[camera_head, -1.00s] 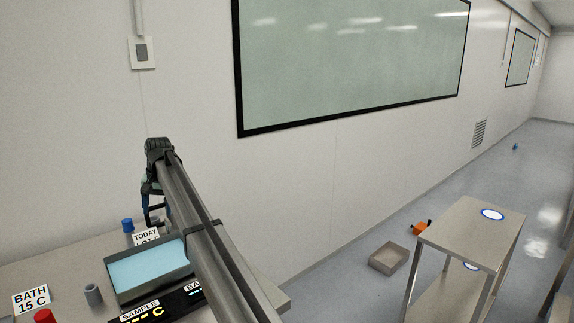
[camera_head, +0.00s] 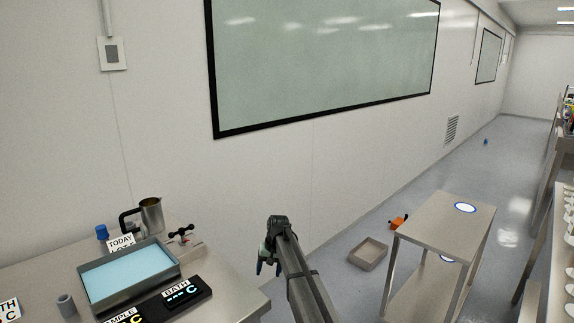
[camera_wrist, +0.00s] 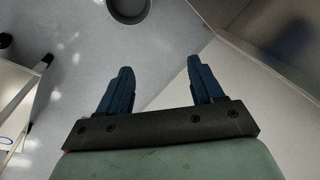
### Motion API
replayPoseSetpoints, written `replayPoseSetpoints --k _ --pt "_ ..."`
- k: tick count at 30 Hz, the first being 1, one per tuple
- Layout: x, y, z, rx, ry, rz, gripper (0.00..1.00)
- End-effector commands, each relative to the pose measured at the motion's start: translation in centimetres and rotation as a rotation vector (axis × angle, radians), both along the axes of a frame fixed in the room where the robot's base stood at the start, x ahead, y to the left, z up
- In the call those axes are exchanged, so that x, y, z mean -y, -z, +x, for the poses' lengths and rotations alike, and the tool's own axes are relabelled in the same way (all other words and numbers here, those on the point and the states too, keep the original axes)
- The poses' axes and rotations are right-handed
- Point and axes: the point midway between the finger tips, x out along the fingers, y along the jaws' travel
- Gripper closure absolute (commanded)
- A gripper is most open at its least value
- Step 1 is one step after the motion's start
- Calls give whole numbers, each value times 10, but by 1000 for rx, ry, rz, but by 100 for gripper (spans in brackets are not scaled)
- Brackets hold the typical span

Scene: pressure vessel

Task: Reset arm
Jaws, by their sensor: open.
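My gripper (camera_wrist: 157,85) shows in the wrist view with its two blue fingers spread apart and nothing between them. In the head view my gripper (camera_head: 268,268) hangs at the end of my dark arm, just right of the bench's right edge, with the floor and wall behind it. Its fingertips are small and partly hidden there by my wrist.
The steel bench (camera_head: 225,284) holds a blue bath tray (camera_head: 128,274), a metal jug (camera_head: 151,214), a blue-capped bottle (camera_head: 102,232), a grey cup (camera_head: 66,304) and display boxes (camera_head: 178,297). A steel cart (camera_head: 440,222) and a floor bin (camera_head: 368,254) stand right.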

Motion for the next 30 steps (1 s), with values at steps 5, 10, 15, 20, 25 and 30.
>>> replayPoseSetpoints --k 5,10,15,20,25,30 --pt "38 77 -52 -62 16 -34 34" --pt "69 140 -102 -120 26 -62 34" --pt "100 195 -157 -179 36 -90 34" --pt "126 239 -213 -233 43 -113 34" --pt "152 279 -276 -293 49 -137 34" --pt "175 311 -342 -355 52 -155 34"
